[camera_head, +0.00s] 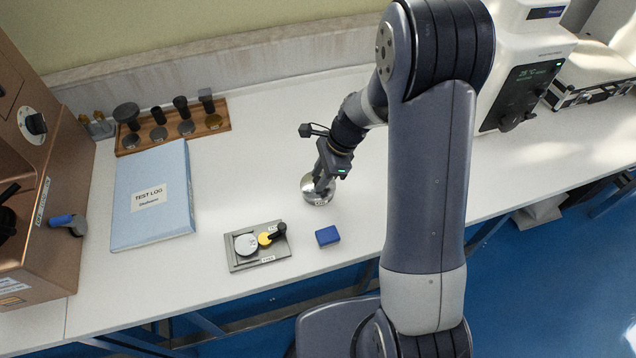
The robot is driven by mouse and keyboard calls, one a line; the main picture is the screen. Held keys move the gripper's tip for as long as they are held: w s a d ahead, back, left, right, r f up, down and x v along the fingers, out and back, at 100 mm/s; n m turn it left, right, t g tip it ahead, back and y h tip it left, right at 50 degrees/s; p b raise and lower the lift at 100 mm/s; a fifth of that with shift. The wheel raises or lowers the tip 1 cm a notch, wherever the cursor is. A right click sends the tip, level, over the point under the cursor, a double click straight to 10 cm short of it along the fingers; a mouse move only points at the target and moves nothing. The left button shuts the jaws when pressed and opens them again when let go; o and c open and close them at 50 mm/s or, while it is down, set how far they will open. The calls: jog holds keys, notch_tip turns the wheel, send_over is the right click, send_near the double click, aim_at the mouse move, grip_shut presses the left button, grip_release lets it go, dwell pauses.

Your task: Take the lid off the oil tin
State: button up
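A small round silvery tin (311,195) stands on the white bench, with a small label at its front; I take it to be the oil tin. Its shiny top is partly covered by my gripper, so I cannot make out the lid apart from the body. My gripper (321,185) points down at the tin's top, with its dark fingers at or just above it. The view is too small to show whether the fingers touch or grip anything.
A grey tray (240,264) with a disc and a yellow-and-black piece, and a blue block (327,236), lie in front. A blue test log (150,220) and a wooden rack (172,139) are left. A tester (525,75) stands right. Bench around the tin is clear.

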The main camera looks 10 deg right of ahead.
grip_shut()
